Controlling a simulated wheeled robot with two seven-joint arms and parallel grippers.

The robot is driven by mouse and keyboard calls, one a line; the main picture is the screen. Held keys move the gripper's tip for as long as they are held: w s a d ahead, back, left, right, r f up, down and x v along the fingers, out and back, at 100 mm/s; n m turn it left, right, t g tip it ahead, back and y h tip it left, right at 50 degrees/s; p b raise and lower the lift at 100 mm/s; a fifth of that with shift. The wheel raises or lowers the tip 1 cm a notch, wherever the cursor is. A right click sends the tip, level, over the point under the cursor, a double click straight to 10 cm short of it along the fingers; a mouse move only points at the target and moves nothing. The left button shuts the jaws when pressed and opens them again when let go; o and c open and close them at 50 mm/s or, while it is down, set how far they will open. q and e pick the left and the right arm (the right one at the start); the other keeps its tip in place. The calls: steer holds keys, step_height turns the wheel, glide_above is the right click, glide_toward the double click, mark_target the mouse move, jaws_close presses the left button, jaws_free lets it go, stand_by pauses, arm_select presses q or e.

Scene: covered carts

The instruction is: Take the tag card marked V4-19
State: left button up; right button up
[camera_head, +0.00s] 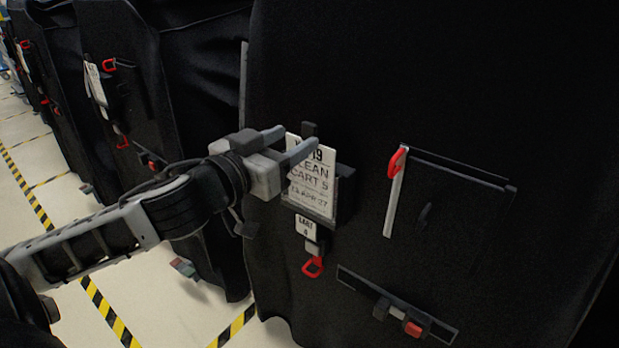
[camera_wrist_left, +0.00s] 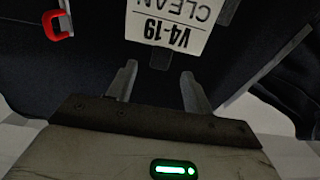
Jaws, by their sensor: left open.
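The white tag card (camera_head: 311,186) reads "19", "CLEAN CART 5" and a date in the head view. It sits in a dark holder on the front of the black covered cart. My left gripper (camera_head: 302,143) is open at the card's top edge and hides part of its top line. In the left wrist view the card (camera_wrist_left: 172,30) appears upside down and reads "V4-19" and "CLEAN". The open fingertips of my left gripper (camera_wrist_left: 155,80) point toward its top edge, with a visible gap and nothing between them. My right gripper is not in view.
Below the card hang a small white label (camera_head: 306,228) and a red pull loop (camera_head: 313,266). To the right are a red handle (camera_head: 396,162) on a pale strip and a dark rail (camera_head: 398,306) with a red piece. More covered carts (camera_head: 122,75) stand at left.

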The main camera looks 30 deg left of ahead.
mark_target(307, 130)
arm_select(q)
steer(key=shift+w+d+r+p, duration=0.15)
steer(key=shift+w+p, duration=0.25)
steer(key=shift+w, duration=2.45)
jaws_close()
